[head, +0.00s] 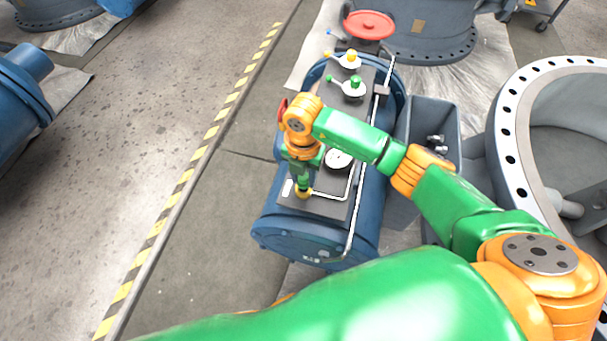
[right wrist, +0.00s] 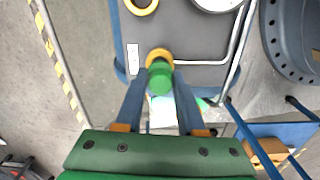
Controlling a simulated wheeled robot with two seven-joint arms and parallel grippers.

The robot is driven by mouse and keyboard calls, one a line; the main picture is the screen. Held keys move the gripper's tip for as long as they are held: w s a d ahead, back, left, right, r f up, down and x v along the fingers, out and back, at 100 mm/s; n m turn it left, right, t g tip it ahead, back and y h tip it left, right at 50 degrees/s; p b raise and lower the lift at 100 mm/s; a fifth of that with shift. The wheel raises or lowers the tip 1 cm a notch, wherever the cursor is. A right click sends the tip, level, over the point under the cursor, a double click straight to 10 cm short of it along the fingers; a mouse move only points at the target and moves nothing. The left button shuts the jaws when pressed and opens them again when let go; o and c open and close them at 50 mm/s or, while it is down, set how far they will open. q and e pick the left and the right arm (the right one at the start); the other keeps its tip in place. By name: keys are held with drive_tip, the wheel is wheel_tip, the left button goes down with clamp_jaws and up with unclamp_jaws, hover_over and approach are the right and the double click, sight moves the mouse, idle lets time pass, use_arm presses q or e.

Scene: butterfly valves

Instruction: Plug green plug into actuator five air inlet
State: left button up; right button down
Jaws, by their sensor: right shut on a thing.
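My right gripper (head: 303,184) points down over the near left corner of the grey panel (head: 325,203) on a blue cylindrical actuator (head: 290,228). In the right wrist view, my right gripper (right wrist: 160,95) is shut on a green plug (right wrist: 160,78), with one finger on each side. The plug's far end meets or overlaps a yellow ring-shaped inlet (right wrist: 158,53) at the panel's edge; I cannot tell whether it is inside it or just above. The yellow inlet (head: 304,194) also shows at the fingertips in the head view. My left gripper is not in view.
A second yellow ring (right wrist: 142,4) lies farther up. A grey bin (head: 434,112) and large flange (head: 507,130) stand right.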

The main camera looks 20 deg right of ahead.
drive_tip(key=shift+f, duration=0.15)
idle(0.4)
idle(0.4)
drive_tip(key=shift+f, duration=0.35)
drive_tip(key=shift+f+b, duration=0.7)
idle(0.8)
unclamp_jaws()
wheel_tip(320, 180, up, 8)
drive_tip(key=p, duration=0.7)
drive_tip(key=shift+f, duration=0.2)
idle(0.4)
